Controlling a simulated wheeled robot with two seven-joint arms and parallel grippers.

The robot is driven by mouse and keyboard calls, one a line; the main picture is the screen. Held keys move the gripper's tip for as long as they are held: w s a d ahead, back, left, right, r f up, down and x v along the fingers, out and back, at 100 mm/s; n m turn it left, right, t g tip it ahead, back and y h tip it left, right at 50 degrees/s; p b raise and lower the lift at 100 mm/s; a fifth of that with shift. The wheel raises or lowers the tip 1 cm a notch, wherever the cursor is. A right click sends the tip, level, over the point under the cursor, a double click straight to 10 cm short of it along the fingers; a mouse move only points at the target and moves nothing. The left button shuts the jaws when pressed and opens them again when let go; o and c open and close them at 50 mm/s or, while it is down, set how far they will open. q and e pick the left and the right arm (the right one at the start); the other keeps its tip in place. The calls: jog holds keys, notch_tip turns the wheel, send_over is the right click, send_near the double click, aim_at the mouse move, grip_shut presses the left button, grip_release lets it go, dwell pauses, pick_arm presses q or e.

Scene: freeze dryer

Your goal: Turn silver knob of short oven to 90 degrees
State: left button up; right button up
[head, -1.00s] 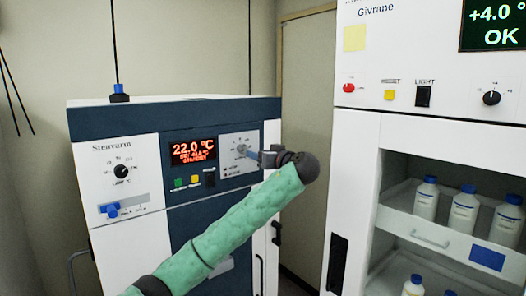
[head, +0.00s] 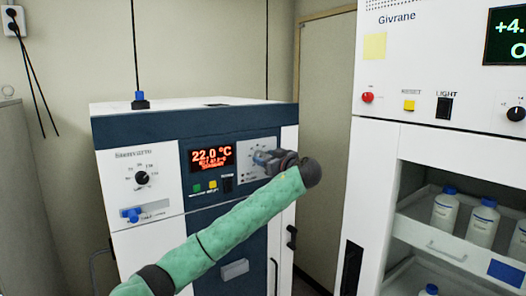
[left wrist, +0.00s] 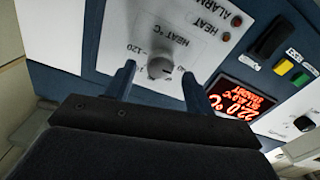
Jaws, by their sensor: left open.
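The short oven (head: 150,195) is a white and dark blue cabinet with a red display reading 22.0 °C. Its silver knob (left wrist: 160,64) sits on a white HEAT °C panel (left wrist: 100,30), which also shows in the head view (head: 256,146). My left gripper (left wrist: 159,72) is open, with one blue finger on each side of the knob. A gap shows between each finger and the knob. In the head view my left gripper (head: 266,158) is at the panel and hides the knob. My right gripper is not in view.
A black knob (head: 142,178), a blue lever (head: 130,215), and green and yellow buttons (head: 212,184) are on the oven front. A tall white Givrane unit (head: 375,160) with bottles stands at right. A grey cabinet (head: 15,200) is at left.

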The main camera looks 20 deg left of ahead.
pick_arm(q)
jog(key=shift+p+x, duration=0.55)
jog(key=shift+x, duration=0.7)
